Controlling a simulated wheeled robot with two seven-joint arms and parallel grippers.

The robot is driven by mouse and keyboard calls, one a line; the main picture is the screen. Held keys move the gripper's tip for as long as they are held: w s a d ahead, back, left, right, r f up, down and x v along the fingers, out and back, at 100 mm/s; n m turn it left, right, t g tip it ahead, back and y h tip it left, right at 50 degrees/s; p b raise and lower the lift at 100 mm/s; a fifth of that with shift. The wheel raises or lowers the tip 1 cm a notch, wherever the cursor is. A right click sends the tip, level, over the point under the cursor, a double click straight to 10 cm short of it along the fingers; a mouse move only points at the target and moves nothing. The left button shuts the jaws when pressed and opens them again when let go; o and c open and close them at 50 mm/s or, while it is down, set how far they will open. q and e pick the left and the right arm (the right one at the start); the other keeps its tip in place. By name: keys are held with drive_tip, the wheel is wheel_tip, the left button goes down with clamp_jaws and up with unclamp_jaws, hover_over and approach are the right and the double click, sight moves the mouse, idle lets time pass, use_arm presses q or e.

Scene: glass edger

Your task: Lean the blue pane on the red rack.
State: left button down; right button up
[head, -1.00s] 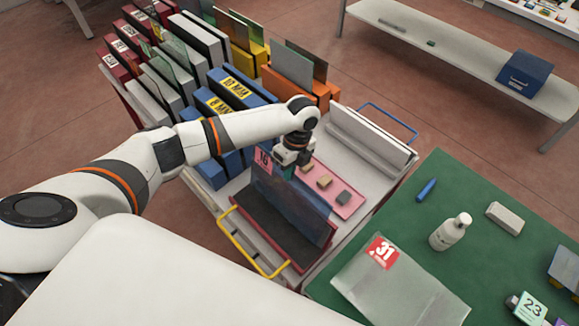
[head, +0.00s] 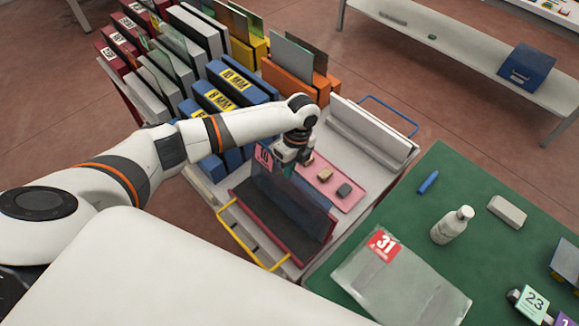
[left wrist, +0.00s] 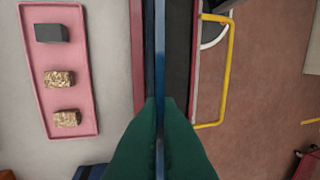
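The blue pane (head: 301,203) is a dark, see-through sheet with a pink number label near its upper left corner. It stands close to upright over the red rack (head: 331,252), a dark red frame with a dark bed. Whether its lower edge touches the bed I cannot tell. My left gripper (head: 287,165) is at the pane's top edge. In the left wrist view its green fingertips (left wrist: 161,105) are shut on the pane, seen edge-on (left wrist: 160,62), with the rack's red edge (left wrist: 138,62) beside it. My right gripper is not in view.
A pink tray (head: 349,202) with small blocks lies just behind the rack. A yellow handle (head: 240,237) sticks out in front. A white rack (head: 371,137) and blue slotted racks (head: 230,88) stand nearby. The green table (head: 405,212) at right holds a clear labelled sheet and a bottle.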

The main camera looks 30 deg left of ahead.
use_arm(q)
drive_tip(key=shift+f, duration=0.3)
drive_tip(key=c, duration=1.6)
unclamp_jaws()
drive_tip(key=shift+f, duration=0.1)
drive_tip(key=shift+o, duration=0.2)
drive_tip(key=b+v, duration=0.3)
drive_tip(key=v, duration=0.9)
drive_tip(key=shift+b, duration=0.3)
